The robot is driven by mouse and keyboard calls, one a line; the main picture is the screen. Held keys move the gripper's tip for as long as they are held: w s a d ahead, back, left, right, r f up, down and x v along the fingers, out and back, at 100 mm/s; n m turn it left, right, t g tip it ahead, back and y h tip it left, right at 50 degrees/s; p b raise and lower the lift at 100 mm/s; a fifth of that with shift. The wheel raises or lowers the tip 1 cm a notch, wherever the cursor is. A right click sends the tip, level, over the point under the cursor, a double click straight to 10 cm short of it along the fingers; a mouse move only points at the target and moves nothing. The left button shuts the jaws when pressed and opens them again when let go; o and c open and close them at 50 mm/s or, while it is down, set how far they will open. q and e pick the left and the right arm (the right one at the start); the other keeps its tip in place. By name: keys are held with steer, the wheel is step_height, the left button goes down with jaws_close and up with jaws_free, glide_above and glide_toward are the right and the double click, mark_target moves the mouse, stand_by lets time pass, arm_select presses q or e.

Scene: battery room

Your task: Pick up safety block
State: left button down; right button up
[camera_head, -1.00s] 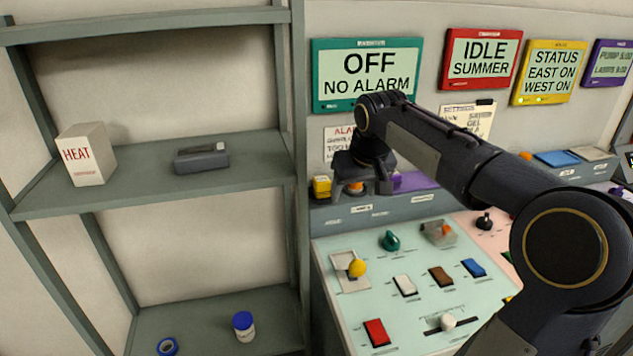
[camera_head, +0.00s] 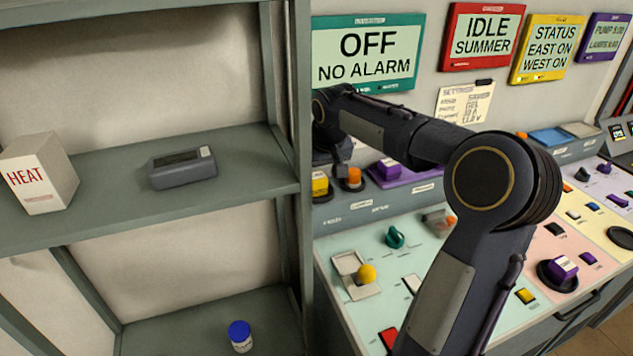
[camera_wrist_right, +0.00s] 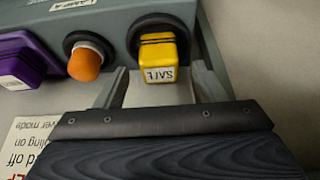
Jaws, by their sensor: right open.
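The safety block, a yellow block marked SAFE (camera_wrist_right: 158,58), sits on a dark round mount on the grey panel in the right wrist view. It also shows in the head view as a small yellow block (camera_head: 320,183) beside the shelf post. My right gripper (camera_wrist_right: 158,86) is open, its two fingers reaching toward the block from either side in the picture. I cannot tell whether they touch it. In the head view the right gripper (camera_head: 338,158) is just above the block, partly hidden by the shelf post and its own wrist. My left gripper is not in view.
An orange knob (camera_wrist_right: 85,62) and a purple block (camera_wrist_right: 22,68) are beside the yellow block. The sloped console (camera_head: 335,238) carries switches and knobs. A grey shelf (camera_head: 235,198) at left holds a HEAT box (camera_head: 38,172) and a grey device (camera_head: 182,168).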

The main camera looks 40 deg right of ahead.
steer(key=shift+x, duration=0.95)
steer(key=c, duration=1)
steer(key=shift+c, duration=0.5)
steer(key=shift+r, duration=0.15)
